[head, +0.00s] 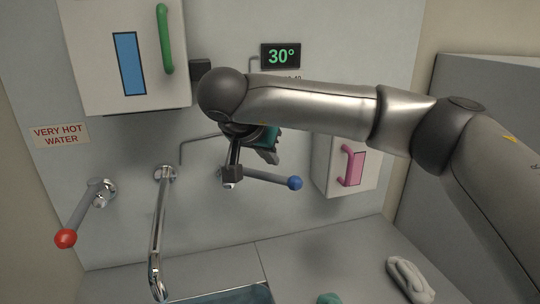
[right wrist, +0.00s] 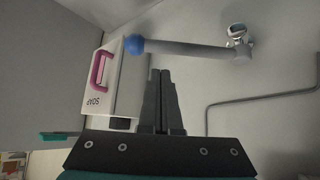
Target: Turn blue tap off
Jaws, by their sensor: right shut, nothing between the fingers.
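The blue tap is a grey lever with a blue ball end (head: 295,183) on the wall, right of the spout. In the head view its lever points right and slightly down from its mount, which my right gripper partly covers. My right gripper (head: 231,180) is shut and empty, in front of the wall by the mount end of the lever. In the right wrist view the shut fingers (right wrist: 160,75) point toward the lever (right wrist: 185,48), with the blue ball at its left end; I cannot tell whether they touch it. My left gripper is not in view.
The red-ended hot tap (head: 66,238) hangs at the left under a "VERY HOT WATER" sign (head: 59,135). A chrome spout (head: 158,235) reaches over the basin (head: 225,296). A soap dispenser (head: 331,170) with a pink handle is at right. A display (head: 280,56) reads 30°.

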